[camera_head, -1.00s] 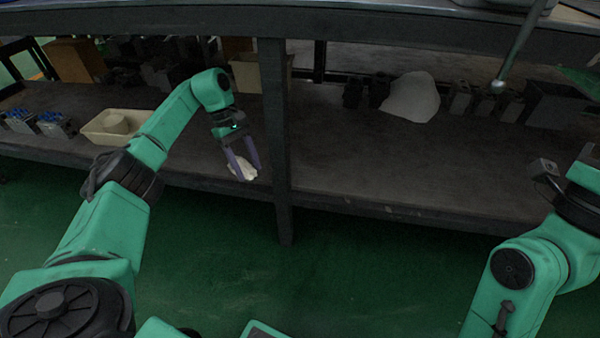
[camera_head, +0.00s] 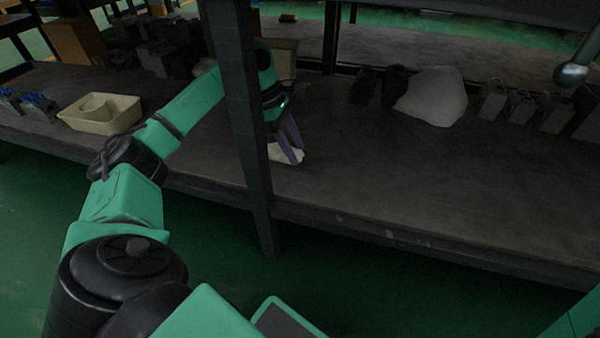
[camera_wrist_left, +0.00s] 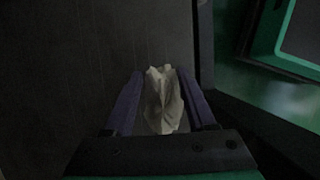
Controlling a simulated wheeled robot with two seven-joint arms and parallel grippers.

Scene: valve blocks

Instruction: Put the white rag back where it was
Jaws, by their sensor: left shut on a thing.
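My left gripper (camera_head: 291,140) is shut on the white rag (camera_head: 284,154), low over the grey shelf (camera_head: 380,185) beside the dark upright post (camera_head: 240,110). The post hides part of my left forearm. In the left wrist view the crumpled rag (camera_wrist_left: 163,98) is pinched between the two purple fingers (camera_wrist_left: 163,95), over a dark surface. I cannot tell whether the rag touches the shelf. My right gripper is out of view.
A cream tray (camera_head: 128,124) and blue-topped blocks (camera_head: 38,106) stand on the shelf at left. A large white lump (camera_head: 433,97) and several dark metal blocks (camera_head: 522,105) stand at the back right. The shelf's front middle and right are clear.

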